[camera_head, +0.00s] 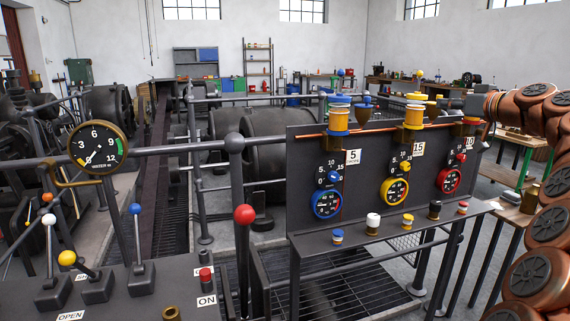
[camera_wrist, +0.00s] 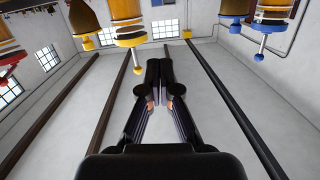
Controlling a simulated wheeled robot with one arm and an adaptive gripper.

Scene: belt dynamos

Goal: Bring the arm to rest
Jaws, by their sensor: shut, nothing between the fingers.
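My copper-coloured arm (camera_head: 548,225) rises along the right edge of the head view and bends left at the top. My gripper (camera_head: 445,104) is dark and points left, above the top edge of the dark gauge panel (camera_head: 300,190), close to the yellow-capped cup (camera_head: 414,112). In the wrist view my gripper (camera_wrist: 160,66) has its fingers together, with nothing between them. The yellow cup also hangs ahead in the wrist view (camera_wrist: 128,30), left of the fingertips. I cannot tell the exact gap between them.
The panel carries a blue gauge (camera_head: 327,204), a yellow gauge (camera_head: 395,190) and a red gauge (camera_head: 450,181). A blue-capped cup (camera_head: 338,115) stands on its top left. Levers, including a red-knobbed one (camera_head: 244,214), stand at front left. A workbench (camera_head: 520,140) is behind my arm.

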